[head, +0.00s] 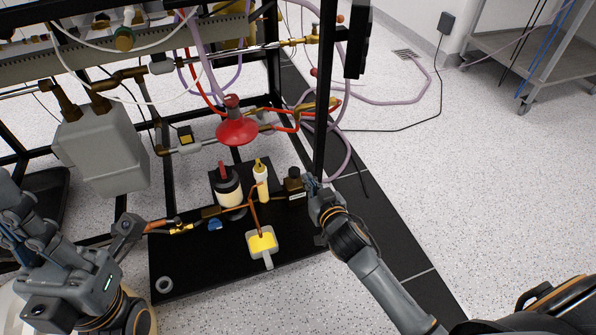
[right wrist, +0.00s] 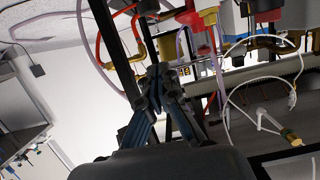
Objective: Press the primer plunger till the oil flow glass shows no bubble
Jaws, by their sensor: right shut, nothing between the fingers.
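My right gripper (head: 312,184) is shut and empty beside the right edge of a small black block with a dark knob and pale label (head: 295,186); I cannot tell if they touch. In the right wrist view the fingertips (right wrist: 154,82) meet. A clear vessel with a red top (head: 229,188) and a slim pale cylinder with a yellow top (head: 261,180) stand on the black base plate (head: 200,270). Which part is the primer plunger or oil flow glass is unclear, and no bubble can be made out. My left gripper (head: 125,230) is at lower left, its fingers unclear.
A square cup with yellow contents (head: 262,243) sits on the plate, by copper tubing. A red disc-shaped part (head: 237,130) hangs above. A black frame post (head: 324,90) rises close by my right gripper. A grey box (head: 104,150) is at left. Floor at right is open.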

